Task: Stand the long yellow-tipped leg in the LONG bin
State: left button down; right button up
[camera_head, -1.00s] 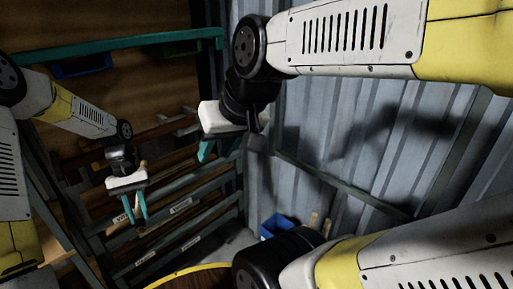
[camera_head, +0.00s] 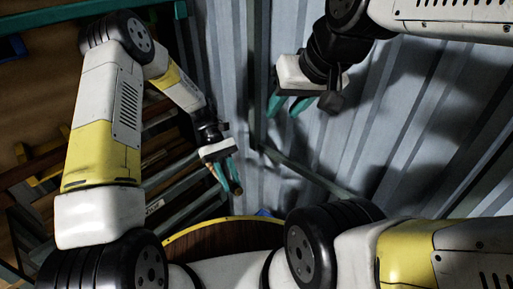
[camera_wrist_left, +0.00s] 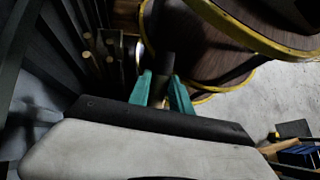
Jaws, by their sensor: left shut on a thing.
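My left gripper (camera_head: 232,188) is shut on a thin leg (camera_head: 211,170), of which only a short brownish piece shows beside the teal fingers. In the left wrist view the fingers (camera_wrist_left: 163,92) have a dark, shadowed piece between them. No yellow tip can be made out on it. My right gripper (camera_head: 289,105) hangs in front of the metal wall with its teal fingers apart and empty. Several round-ended sticks (camera_wrist_left: 98,50) stand bundled at the upper left of the wrist view. I cannot tell which bin is the LONG one; no label is readable.
A round, dark wooden top with a yellow rim (camera_head: 225,236) lies below my left gripper; yellow-rimmed round tops (camera_wrist_left: 240,30) also fill the upper right of the wrist view. A blue bin (camera_wrist_left: 300,157) stands at lower right there. Dark rack rails (camera_head: 175,185) run behind my left arm.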

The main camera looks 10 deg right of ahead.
pick_arm(q)
jog(key=d+n+g+h, duration=0.1)
jog(key=d+n+h, duration=0.65)
jog(key=h, duration=0.25)
jog(key=w+d+f+n+t+h, duration=0.2)
jog(key=w+d+n+t+h, duration=0.1)
jog(key=w+n+t+h, duration=0.5)
notch_tip(320, 180, down, 19)
jog(key=s+m+h, duration=0.1)
jog(key=m, duration=0.1)
jog(key=shift+t, duration=0.3)
dwell(0.3)
jog(key=shift+d, duration=0.1)
